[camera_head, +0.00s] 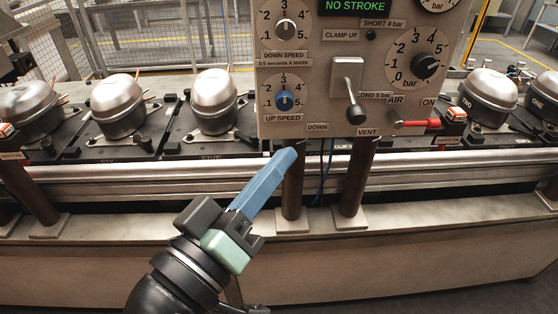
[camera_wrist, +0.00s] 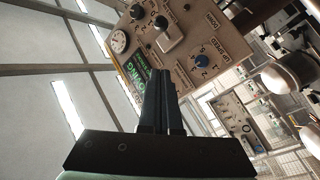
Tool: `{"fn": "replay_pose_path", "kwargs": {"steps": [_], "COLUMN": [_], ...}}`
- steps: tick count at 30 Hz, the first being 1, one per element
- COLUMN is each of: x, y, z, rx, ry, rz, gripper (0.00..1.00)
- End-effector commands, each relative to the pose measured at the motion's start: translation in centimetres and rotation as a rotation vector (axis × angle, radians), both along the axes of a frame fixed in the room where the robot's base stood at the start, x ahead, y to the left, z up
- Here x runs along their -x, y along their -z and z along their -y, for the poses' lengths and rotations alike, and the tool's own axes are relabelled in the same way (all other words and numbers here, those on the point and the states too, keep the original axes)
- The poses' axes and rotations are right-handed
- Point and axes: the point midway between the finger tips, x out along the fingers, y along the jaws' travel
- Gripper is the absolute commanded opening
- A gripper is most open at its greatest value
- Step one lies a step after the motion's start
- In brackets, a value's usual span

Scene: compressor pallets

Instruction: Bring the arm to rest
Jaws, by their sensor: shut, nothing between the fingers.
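My gripper (camera_head: 290,155) is shut and empty. Its blue fingers point up and to the right, in front of the lower edge of the control panel (camera_head: 335,88). In the head view the fingertips overlap the panel's left post, and I cannot tell how far apart they are. In the wrist view my gripper's dark fingers (camera_wrist: 160,75) lie together, with the panel (camera_wrist: 190,40) behind and beyond them. The panel carries the blue up speed knob (camera_head: 284,101), a lever (camera_head: 355,112) between the DOWN and VENT labels, and a lit display (camera_head: 354,6) reading NO STROKE.
Silver compressors stand on dark pallets along the line, among them one at left (camera_head: 117,105), one near the panel (camera_head: 213,100) and one at right (camera_head: 488,97). A red-handled air valve (camera_head: 418,123) sits by the panel. A metal rail (camera_head: 200,172) runs along the front. Two brown posts (camera_head: 357,180) support the panel.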

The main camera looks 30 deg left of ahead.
Motion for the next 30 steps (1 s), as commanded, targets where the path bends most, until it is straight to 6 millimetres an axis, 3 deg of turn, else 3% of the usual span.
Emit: {"fn": "replay_pose_path", "kwargs": {"steps": [8, 11, 14, 20, 24, 27, 30], "x": [-0.1, -0.9, -2.6, -5.1, -4.1, -2.7, -1.4], "y": [-0.1, -2.0, -6.5, -20.3, -29.1, -33.6, -36.4], "z": [0.0, 0.6, 2.2, 7.9, 11.9, 14.0, 15.4], "rx": [-0.002, -0.040, -0.135, -0.387, -0.510, -0.561, -0.590], "ry": [0.000, -0.005, -0.025, -0.127, -0.218, -0.278, -0.322], "rz": [0.001, 0.019, 0.069, 0.283, 0.450, 0.547, 0.613], "gripper": [0.00, 0.00, 0.00, 0.00, 0.00, 0.00, 0.00]}}
